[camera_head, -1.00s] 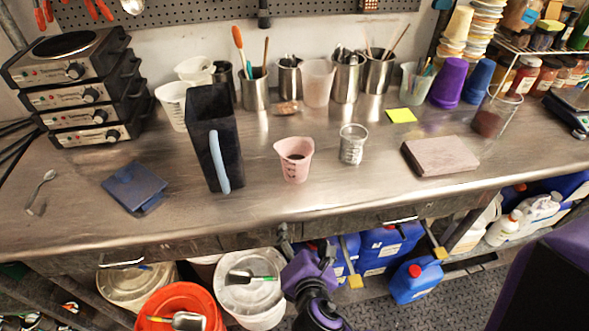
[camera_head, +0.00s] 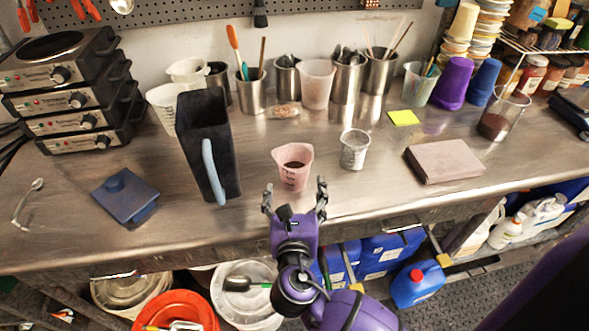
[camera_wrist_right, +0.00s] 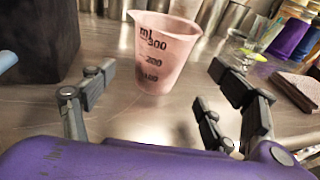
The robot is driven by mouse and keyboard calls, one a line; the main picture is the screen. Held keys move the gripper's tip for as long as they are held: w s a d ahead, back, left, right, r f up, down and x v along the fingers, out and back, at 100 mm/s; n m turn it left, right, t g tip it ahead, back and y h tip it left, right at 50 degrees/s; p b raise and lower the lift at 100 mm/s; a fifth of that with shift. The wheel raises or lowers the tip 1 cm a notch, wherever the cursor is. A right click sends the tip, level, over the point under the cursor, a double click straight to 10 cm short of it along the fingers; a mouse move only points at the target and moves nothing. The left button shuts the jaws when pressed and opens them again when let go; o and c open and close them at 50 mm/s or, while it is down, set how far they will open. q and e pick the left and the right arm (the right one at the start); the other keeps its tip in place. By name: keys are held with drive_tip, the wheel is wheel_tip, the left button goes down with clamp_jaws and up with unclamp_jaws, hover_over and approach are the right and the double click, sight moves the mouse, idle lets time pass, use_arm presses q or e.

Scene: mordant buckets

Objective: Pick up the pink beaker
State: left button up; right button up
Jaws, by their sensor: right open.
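The pink beaker (camera_head: 293,168) stands upright on the steel bench, with something dark inside it. In the right wrist view the pink beaker (camera_wrist_right: 162,55) shows its dark volume marks and stands beyond the fingers, roughly midway between them. My right gripper (camera_head: 295,197) is open and empty at the bench's front edge, just in front of the beaker, with its fingers spread wider than the beaker. The right wrist view shows the same open gripper (camera_wrist_right: 165,85), apart from the beaker. My left gripper is not in view.
A tall black pitcher (camera_head: 208,145) with a pale blue handle stands left of the beaker. A clear measuring cup (camera_head: 354,150) stands close on its right. A pinkish-brown block (camera_head: 444,161) lies further right, and a blue lidded item (camera_head: 125,195) lies at left.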

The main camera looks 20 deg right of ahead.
sight(294, 183)
drive_tip(key=x, duration=0.5)
drive_tip(key=shift+a+f, duration=0.1)
drive_tip(key=shift+f, duration=0.2)
drive_tip(key=shift+w, duration=0.15)
drive_tip(key=shift+c, duration=0.5)
drive_tip(key=c, duration=1.3)
